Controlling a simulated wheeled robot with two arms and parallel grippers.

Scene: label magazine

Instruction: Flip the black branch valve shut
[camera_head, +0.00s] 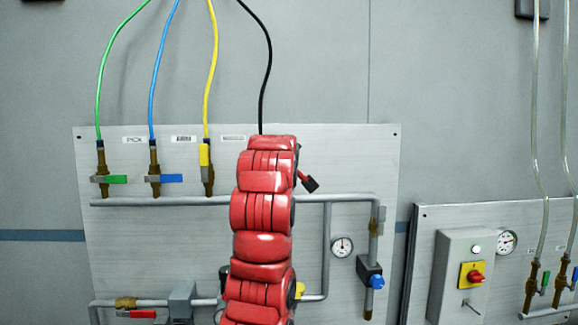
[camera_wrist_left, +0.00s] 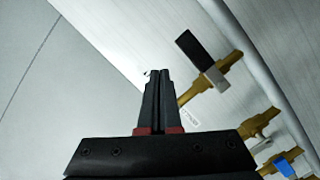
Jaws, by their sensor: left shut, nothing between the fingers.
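The black branch valve shows in the left wrist view, with a black handle (camera_wrist_left: 194,48) on a grey lever and a brass body (camera_wrist_left: 228,63). The handle lies crosswise to the body. My left gripper (camera_wrist_left: 158,74) is shut and empty, its tips beside the handle with a visible gap. In the head view my red arm hides this valve below the black hose (camera_head: 266,60). My right gripper is in neither view.
The green (camera_head: 117,179) and blue (camera_head: 171,178) handles lie crosswise; the yellow handle (camera_head: 204,155) stands upright along its body. A grey pipe (camera_head: 160,201) runs below them. A gauge (camera_head: 342,246) and a blue knob (camera_head: 376,282) are right of my arm. A second panel (camera_head: 424,240) stands farther right.

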